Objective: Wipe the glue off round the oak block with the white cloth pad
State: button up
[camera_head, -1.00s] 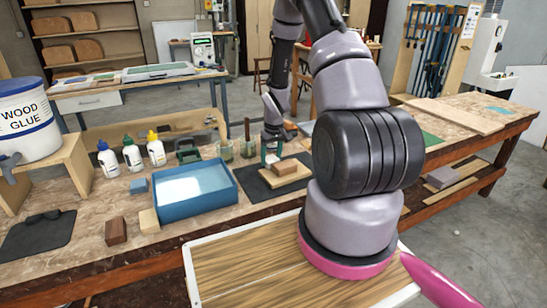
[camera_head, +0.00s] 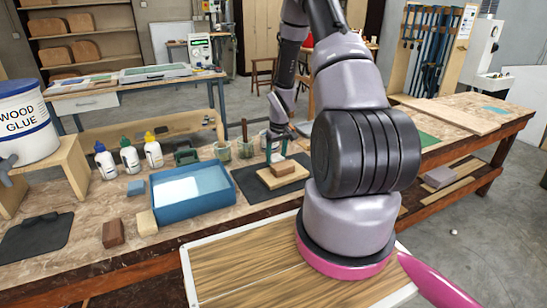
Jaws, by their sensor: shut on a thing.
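A pale wooden block (camera_head: 283,178) lies flat on a dark mat (camera_head: 247,184) on the bench, with a darker brown block (camera_head: 285,167) on top of it. I cannot tell from the picture which of the two is oak. My gripper (camera_head: 276,154), with teal fingers, points down just behind the blocks, at their far left side. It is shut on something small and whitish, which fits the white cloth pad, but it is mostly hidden. Glue round the block is too small to make out.
A blue tray (camera_head: 215,203) with pale contents stands left of the mat. Loose blocks (camera_head: 113,233) lie at front left. My own arm hides the bench right of the mat.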

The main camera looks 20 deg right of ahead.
jog(key=shift+d, duration=0.1)
jog(key=shift+w+d+r, duration=0.1)
jog(key=shift+d, duration=0.65)
jog(key=shift+w+r, duration=0.1)
jog(key=shift+w+r, duration=0.35)
jog(key=shift+r, duration=0.4)
jog(key=shift+w+r, duration=0.3)
jog(key=shift+r, duration=0.4)
notch_tip(320, 180, up, 7)
jog(key=shift+a, duration=0.1)
jog(key=s+a+m, duration=0.1)
jog(key=s+a, duration=0.3)
jog(key=a, duration=0.7)
jog(key=shift+s+a+f, duration=0.2)
jog(key=shift+a+f, duration=0.05)
jog(key=shift+f, duration=0.2)
